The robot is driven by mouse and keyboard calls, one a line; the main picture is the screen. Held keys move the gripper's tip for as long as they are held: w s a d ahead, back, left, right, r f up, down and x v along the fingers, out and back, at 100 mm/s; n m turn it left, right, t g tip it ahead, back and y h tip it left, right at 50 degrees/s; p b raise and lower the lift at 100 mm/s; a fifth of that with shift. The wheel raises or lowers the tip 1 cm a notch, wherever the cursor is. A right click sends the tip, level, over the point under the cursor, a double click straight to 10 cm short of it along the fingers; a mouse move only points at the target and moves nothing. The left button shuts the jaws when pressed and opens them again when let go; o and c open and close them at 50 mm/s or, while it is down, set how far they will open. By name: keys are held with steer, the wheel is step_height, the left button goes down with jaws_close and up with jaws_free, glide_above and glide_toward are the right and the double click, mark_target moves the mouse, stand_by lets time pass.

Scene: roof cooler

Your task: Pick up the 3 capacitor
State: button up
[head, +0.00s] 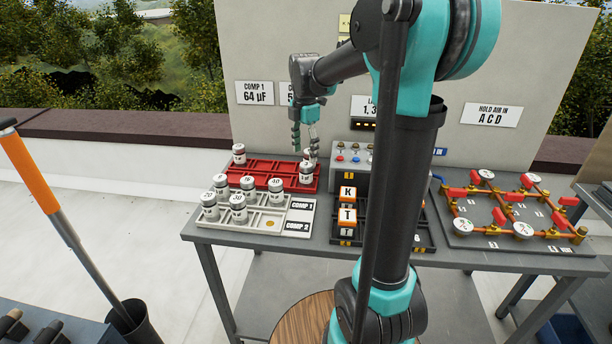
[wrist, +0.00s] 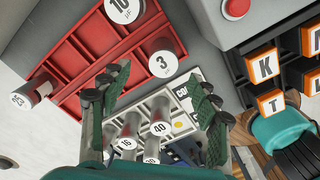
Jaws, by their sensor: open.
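The 3 capacitor (wrist: 162,60), a silver can with a white top, stands in the red tray (wrist: 75,75) in the wrist view. In the head view it appears to be the can (head: 305,176) at the tray's front right; its label is too small to read there. My gripper (wrist: 150,84) is open and empty, its two green-padded fingers spread wide. In the wrist view the can's top lies beyond the fingertips, between their lines. In the head view my gripper (head: 305,150) hangs above the tray's right end and partly hides the cans there.
A white tray (head: 265,225) in front holds several cans. A grey button box (head: 345,160) and K and T cubes (head: 347,194) stand at the right.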

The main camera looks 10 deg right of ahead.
mark_target(306, 173)
steer(key=shift+s+d+f, duration=0.1)
steer(key=shift+f, duration=2.1)
steer(key=shift+s+d+f, duration=0.1)
steer(key=shift+f, duration=2.05)
steer(key=shift+c, duration=0.6)
steer(key=c, duration=1.2)
